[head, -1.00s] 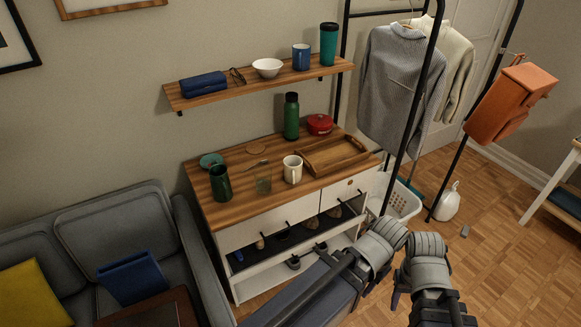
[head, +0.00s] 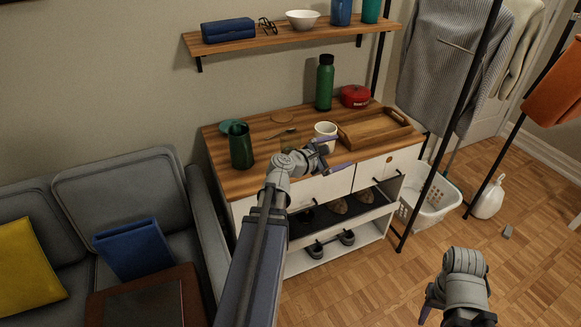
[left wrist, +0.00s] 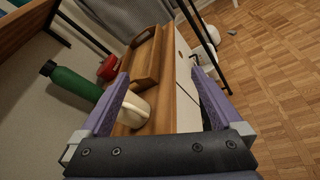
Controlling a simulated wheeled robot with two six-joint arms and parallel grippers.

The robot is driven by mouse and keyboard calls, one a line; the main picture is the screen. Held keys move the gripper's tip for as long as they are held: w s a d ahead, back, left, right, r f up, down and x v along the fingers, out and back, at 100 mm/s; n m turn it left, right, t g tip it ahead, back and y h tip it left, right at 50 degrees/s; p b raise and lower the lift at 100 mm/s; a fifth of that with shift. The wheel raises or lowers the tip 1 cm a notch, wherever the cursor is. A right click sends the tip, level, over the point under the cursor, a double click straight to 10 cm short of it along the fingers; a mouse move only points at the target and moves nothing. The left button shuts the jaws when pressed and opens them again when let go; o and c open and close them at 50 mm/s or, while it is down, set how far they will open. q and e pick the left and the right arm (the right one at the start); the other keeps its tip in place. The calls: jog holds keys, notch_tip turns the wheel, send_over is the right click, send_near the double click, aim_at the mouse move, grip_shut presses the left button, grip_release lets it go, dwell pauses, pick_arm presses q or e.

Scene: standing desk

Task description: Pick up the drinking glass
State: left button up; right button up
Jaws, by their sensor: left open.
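The drinking glass (head: 290,163) is a clear, faint shape on the wooden cabinet top, between the dark green pitcher and the white mug. My left wrist hides its lower part, and I cannot pick it out in the left wrist view. My left gripper (head: 340,153) is open and empty, over the cabinet's front edge, to the right of the glass and in front of the white mug (head: 325,131). In the left wrist view the open fingers (left wrist: 160,75) point towards the tray, with the mug (left wrist: 133,110) beside the left finger. My right gripper (head: 428,308) is low over the floor; its opening is unclear.
The dark green pitcher (head: 240,146) stands left of the glass. A green bottle (head: 325,84), a red pot (head: 355,96) and a wooden tray (head: 372,130) stand behind and right. A shelf (head: 290,38) hangs above. A rack post (head: 455,120) rises right of the cabinet.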

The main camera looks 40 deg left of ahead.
aim_at(294, 144)
pick_arm(q)
jog(key=s+a+n+t+y+b, duration=0.1)
jog(key=s+a+n+y+b, duration=0.15)
jog(key=a+n, duration=0.5)
jog(key=s+a+n+t+y+b, duration=0.15)
jog(key=a+n+y, duration=0.25)
jog(key=a, duration=0.6)
jog(key=shift+m, duration=0.35)
jog(key=f+b, duration=0.7)
jog(key=shift+s+d+f, duration=0.3)
jog(key=shift+s+f, duration=0.1)
jog(key=shift+w+a+r, duration=0.15)
jog(key=shift+w, duration=0.4)
jog(key=shift+w+a+r, duration=0.1)
jog(key=shift+w+a, duration=0.05)
jog(key=shift+w, duration=0.4)
jog(key=shift+w+a, duration=0.25)
jog(key=shift+w, duration=1.1)
jog(key=shift+w+a, duration=0.2)
jog(key=shift+w, duration=1.1)
pick_arm(e)
notch_tip(294, 144, down, 12)
jog(key=shift+f, duration=0.25)
pick_arm(q)
jog(key=shift+c, duration=0.4)
jog(key=c, duration=1.5)
jog(key=shift+r, duration=0.15)
pick_arm(e)
jog(key=shift+r, duration=0.2)
